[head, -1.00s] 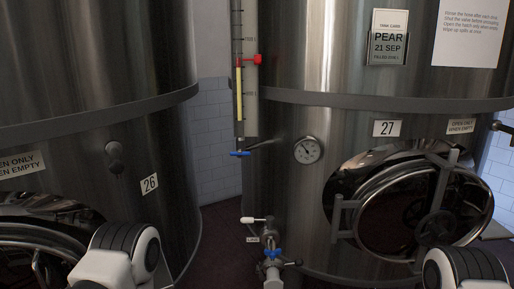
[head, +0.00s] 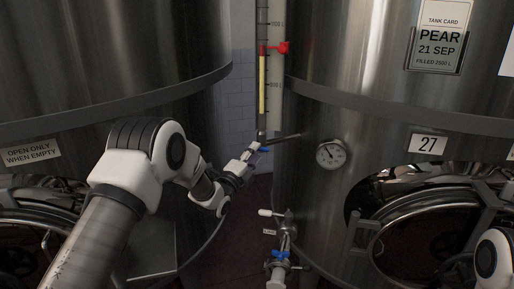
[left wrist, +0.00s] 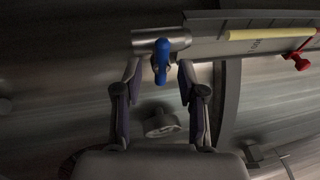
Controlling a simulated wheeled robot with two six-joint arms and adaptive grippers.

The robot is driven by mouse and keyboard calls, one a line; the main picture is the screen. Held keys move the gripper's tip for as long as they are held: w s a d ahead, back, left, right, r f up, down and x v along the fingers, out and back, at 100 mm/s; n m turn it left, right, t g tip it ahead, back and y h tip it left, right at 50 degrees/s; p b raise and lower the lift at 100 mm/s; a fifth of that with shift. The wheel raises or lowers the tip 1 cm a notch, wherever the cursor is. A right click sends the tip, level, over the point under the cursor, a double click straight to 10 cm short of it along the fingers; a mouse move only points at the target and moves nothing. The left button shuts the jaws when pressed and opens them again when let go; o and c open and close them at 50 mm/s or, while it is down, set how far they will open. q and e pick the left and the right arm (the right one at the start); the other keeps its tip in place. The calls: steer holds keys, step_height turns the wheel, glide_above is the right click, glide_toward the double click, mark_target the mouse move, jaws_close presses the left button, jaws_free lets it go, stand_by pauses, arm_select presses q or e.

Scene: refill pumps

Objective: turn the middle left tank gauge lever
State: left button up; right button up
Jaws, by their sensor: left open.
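The blue gauge lever (head: 263,149) sits at the foot of the sight gauge (head: 270,105), a tall scale with a yellow column on tank 27. My left gripper (head: 249,160) is open, close to the lever from its lower left. In the left wrist view the lever (left wrist: 161,60) stands between the two spread fingertips of my left gripper (left wrist: 159,70), with a gap on both sides. The grey valve body (left wrist: 172,40) is just beyond the fingertips. My right gripper is not in view.
A red marker (head: 283,47) sits on the gauge. A round dial (head: 331,154) is on tank 27 to the right of the lever. A lower valve with a white handle (head: 270,213) and a blue handle (head: 280,254) stands below. The left tank's curved wall (head: 110,60) is behind my left arm.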

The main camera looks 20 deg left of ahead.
arm_select(q)
steer(key=shift+x, duration=0.8)
steer(key=shift+a+r, duration=0.1)
steer(key=shift+c, duration=0.2)
steer(key=shift+w, duration=0.1)
jaws_close()
